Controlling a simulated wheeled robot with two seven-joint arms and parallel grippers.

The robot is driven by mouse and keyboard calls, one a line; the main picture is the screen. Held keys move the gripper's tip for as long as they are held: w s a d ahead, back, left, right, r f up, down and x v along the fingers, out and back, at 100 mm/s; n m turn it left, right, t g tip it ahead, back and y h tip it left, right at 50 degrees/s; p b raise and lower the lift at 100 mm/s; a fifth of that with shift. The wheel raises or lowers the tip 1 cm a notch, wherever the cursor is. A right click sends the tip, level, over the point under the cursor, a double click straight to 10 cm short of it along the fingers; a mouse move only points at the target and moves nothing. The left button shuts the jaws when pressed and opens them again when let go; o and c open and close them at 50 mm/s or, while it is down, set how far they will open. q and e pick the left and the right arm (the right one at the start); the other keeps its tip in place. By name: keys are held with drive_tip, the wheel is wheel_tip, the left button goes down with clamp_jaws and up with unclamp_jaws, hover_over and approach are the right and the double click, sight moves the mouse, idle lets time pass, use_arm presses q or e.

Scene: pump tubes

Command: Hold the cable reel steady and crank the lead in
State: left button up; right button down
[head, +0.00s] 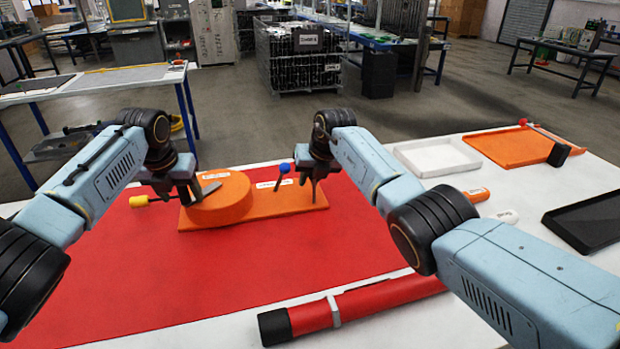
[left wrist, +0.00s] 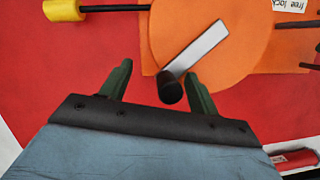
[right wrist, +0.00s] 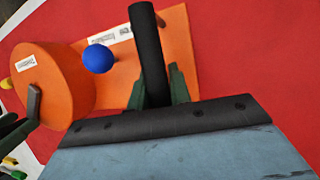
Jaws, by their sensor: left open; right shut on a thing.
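The cable reel is an orange drum (head: 222,204) on a flat orange base (head: 290,203), on the red mat. A pale flat crank arm (left wrist: 203,45) lies over the drum and ends in a dark knob (left wrist: 170,90). My left gripper (left wrist: 158,70) is open, with the knob between its fingers, nearer the right one. The dark lead (left wrist: 115,8) runs out from the drum to a yellow end (head: 138,201). My right gripper (right wrist: 158,72) is shut on a black upright post (right wrist: 148,45) at the base's right end; its fingers partly hide the post.
A blue ball on a stick (head: 284,168) stands between the drum and my right gripper. A red tube with a black end (head: 355,304) lies along the mat's front. A white tray (head: 437,157), an orange tray (head: 515,148) and a black tray (head: 592,220) sit at right.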

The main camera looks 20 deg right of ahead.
use_arm(q)
drive_tip(key=shift+f, duration=0.2)
drive_tip(key=shift+r, duration=0.4)
drive_tip(key=v, duration=0.6)
drive_tip(key=shift+r, duration=0.25)
drive_tip(key=shift+a, duration=0.15)
drive_tip(key=shift+c, duration=0.8)
wheel_tip(320, 180, up, 3)
drive_tip(key=s+d+n+y, duration=0.1)
drive_tip(key=d+n+y, duration=0.2)
drive_tip(key=n, duration=0.7)
drive_tip(key=shift+x, duration=4.45)
